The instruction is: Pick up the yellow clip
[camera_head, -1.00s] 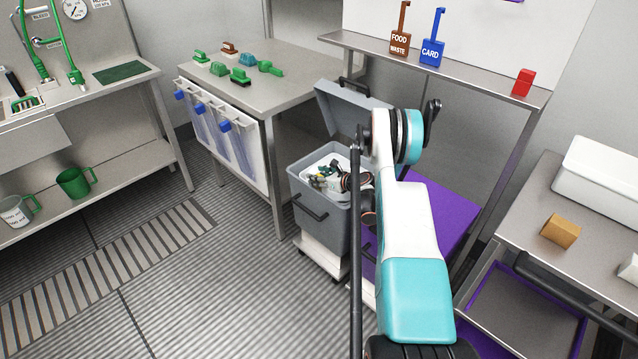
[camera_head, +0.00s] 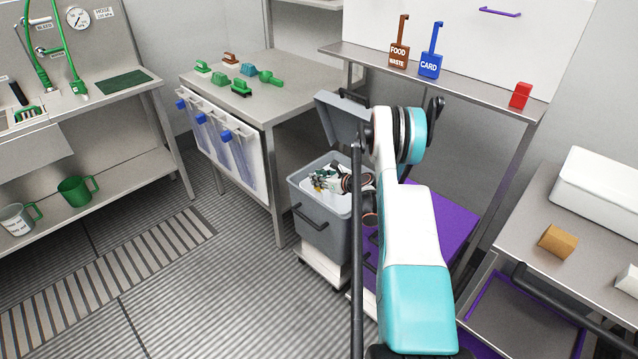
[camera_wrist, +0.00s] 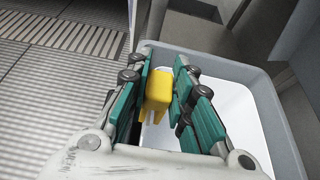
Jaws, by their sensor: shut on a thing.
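The yellow clip (camera_wrist: 159,89) is a small yellow block with two thin prongs at its near end. It shows in the wrist view between the teal fingers of my gripper (camera_wrist: 166,82), against the left finger; the gripper is shut on it. Below it is the grey drum (camera_wrist: 262,90) with a white interior. In the head view my gripper (camera_head: 325,178) is over the mouth of the grey drum (camera_head: 318,222), partly behind my arm. The clip cannot be made out in the head view.
The drum's lid (camera_head: 340,118) stands open behind it. A purple drum lid (camera_head: 440,222) is to the right. A steel table (camera_head: 290,100) with green, teal and brown items is at left. A shelf (camera_head: 460,85) with brown, blue and red items is above. The floor at left is clear.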

